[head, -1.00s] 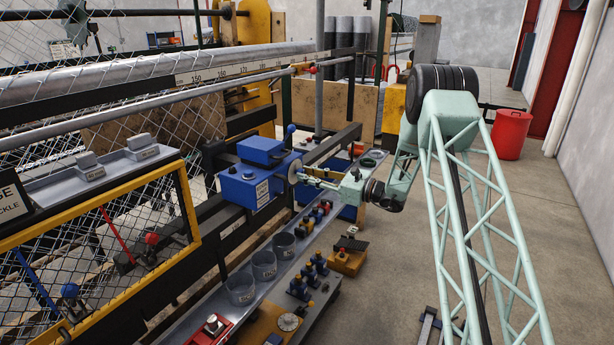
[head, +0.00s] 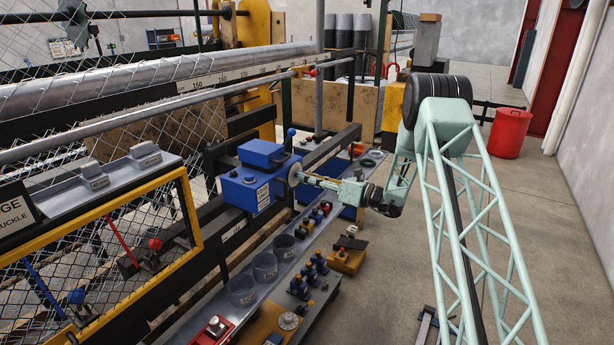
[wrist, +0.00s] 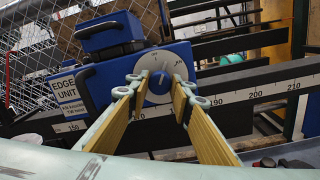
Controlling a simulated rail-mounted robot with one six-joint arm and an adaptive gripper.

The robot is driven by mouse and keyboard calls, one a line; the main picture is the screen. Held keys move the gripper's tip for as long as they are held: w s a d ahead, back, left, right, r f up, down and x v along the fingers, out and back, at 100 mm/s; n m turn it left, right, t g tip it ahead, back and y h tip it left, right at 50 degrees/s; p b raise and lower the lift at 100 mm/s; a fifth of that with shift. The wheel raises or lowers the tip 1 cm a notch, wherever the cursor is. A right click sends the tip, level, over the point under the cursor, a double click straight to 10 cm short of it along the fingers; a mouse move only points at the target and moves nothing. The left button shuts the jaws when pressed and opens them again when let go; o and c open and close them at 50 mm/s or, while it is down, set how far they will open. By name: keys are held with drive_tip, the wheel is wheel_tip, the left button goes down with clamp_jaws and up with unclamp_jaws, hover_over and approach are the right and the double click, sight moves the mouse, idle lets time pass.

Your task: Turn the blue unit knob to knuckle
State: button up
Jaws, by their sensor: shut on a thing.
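The blue edge unit (head: 250,186) is a blue box on the black rail, with a white label and a smaller blue box on top. Its knob is a grey dial (wrist: 159,60) with a blue centre (wrist: 160,82), on the face towards my gripper. The dial also shows edge-on in the head view (head: 294,175). My gripper (wrist: 161,88) reaches the knob from the right in the head view (head: 303,180). Its two tan-padded fingers are shut on the knob, one on each side. The dial's marks are too small to read, so its setting is unclear.
A measuring rail (wrist: 250,95) with numbers runs behind the fingers. Below the unit are grey cups (head: 264,267) and a shelf with several small blue and black parts (head: 315,262). A yellow-framed mesh guard (head: 110,262) stands at left. The floor at right is mostly clear.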

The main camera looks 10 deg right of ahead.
drive_tip(key=m+p, duration=0.2)
drive_tip(key=m, duration=0.3)
drive_tip(key=shift+m+p, duration=0.35)
drive_tip(key=shift+m, duration=0.05)
idle(0.3)
drive_tip(key=o, duration=0.9)
drive_tip(key=shift+s+d, duration=0.15)
drive_tip(key=shift+v, duration=5.8)
drive_tip(key=shift+f, duration=0.1)
